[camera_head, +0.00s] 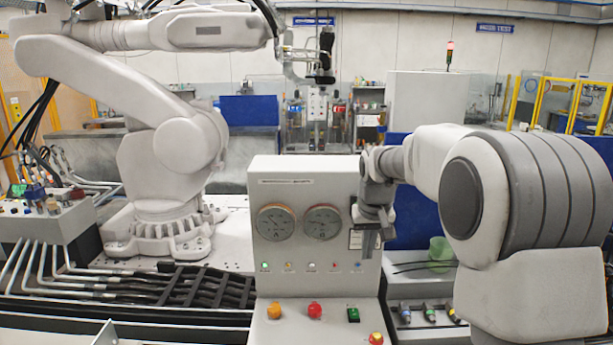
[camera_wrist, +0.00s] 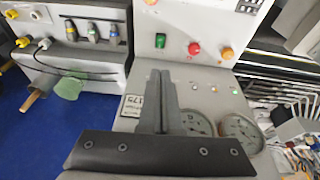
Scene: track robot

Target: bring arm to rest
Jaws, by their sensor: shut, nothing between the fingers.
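My arm (camera_head: 430,160) comes in from the right in the head view, bent, with its wrist in front of the right side of a control panel (camera_head: 280,180). My gripper (camera_head: 372,248) points down in front of the panel's right edge. It is shut and empty. In the wrist view its fingers (camera_wrist: 161,76) are together over the panel face. I cannot tell whether they touch the panel.
The panel has two round gauges (camera_head: 276,222), with an orange knob (camera_head: 274,311), red knob (camera_head: 315,310) and green switch (camera_head: 353,314) below. A green cup (camera_head: 440,252) stands to the right. A large white robot arm (camera_head: 175,150) stands at left, behind black cable tracks (camera_head: 190,287).

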